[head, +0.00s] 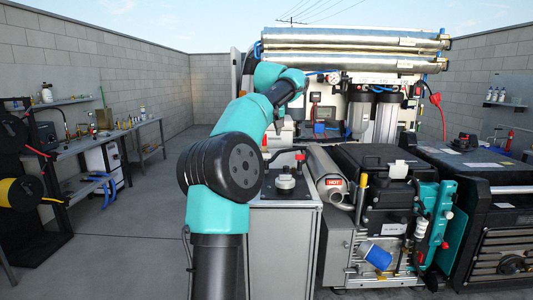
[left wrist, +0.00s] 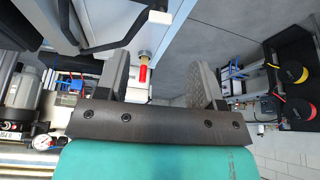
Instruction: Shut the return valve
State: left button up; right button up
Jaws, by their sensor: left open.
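A small red handle or cap on a brass fitting (left wrist: 143,72) shows in the left wrist view, below the edge of a pale metal box. It lies between my left gripper's fingers (left wrist: 162,85) in the picture, closer to the left finger. I cannot tell how far beyond the fingertips it is, or whether it is the return valve. The gripper is open, with nothing seen held in it. In the head view my left arm reaches toward the membrane rack, and its fingers cannot be made out there. My right gripper is in neither view.
Silver membrane tubes (head: 350,60) lie across the rack at the back. A pressure gauge (head: 333,78) sits below them. A grey cabinet (head: 282,235) and a pump unit with a HOT label (head: 334,182) stand in front. Open floor (head: 130,235) lies to the left, before a workbench (head: 85,145).

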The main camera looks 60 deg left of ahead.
pick_arm(q)
jog(key=x, duration=0.9)
jog(key=shift+a+f, duration=0.1)
jog(key=shift+f, duration=0.25)
jog(key=shift+c, duration=0.3)
jog(key=c, duration=0.9)
jog(key=shift+o, duration=0.2)
jog(key=shift+r+m+t, duration=0.1)
jog(key=shift+m+t, duration=0.2)
jog(key=shift+m, duration=0.5)
jog(key=o, duration=0.9)
jog(key=v, duration=1.7)
jog(key=shift+a+r, duration=0.15)
jog(key=shift+r, duration=0.1)
